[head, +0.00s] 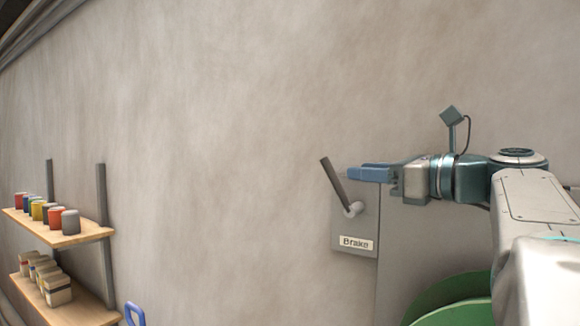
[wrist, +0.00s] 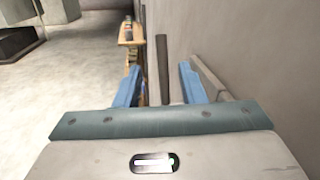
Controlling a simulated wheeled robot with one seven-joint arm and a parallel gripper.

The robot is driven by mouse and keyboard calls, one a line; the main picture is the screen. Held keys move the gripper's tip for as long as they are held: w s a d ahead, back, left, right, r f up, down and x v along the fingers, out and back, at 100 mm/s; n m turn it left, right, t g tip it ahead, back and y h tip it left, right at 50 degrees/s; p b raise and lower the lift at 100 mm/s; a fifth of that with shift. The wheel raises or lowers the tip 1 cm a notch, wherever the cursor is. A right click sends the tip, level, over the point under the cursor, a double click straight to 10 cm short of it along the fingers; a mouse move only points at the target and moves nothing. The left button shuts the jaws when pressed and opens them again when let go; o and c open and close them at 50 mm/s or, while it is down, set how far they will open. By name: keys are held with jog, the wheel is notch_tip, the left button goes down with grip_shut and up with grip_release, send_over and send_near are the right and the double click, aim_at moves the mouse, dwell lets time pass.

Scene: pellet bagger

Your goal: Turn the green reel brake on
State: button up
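The brake is a grey plate (head: 362,222) on the wall with a label reading "Brake" and a dark lever (head: 334,182) on a light pivot. The lever leans up and to the left. Part of a green reel (head: 450,302) shows below and to the right. My gripper (head: 352,173) points left, with its blue fingertips close to the lever's upper part. In the wrist view the lever (wrist: 162,70) stands between the two spread blue fingers, nearer the right one and seemingly ahead of them. I cannot tell whether a finger touches it.
Wooden shelves (head: 75,238) with several coloured cans and several boxes hang on the wall at the left. A blue handle-like loop (head: 134,313) is at the bottom edge. In the wrist view, open floor (wrist: 70,75) lies to the left and the wall is close on the right.

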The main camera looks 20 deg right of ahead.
aim_at(333, 170)
jog(key=p+x, duration=0.2)
jog(key=x, duration=0.8)
jog(key=shift+w, duration=0.35)
grip_shut()
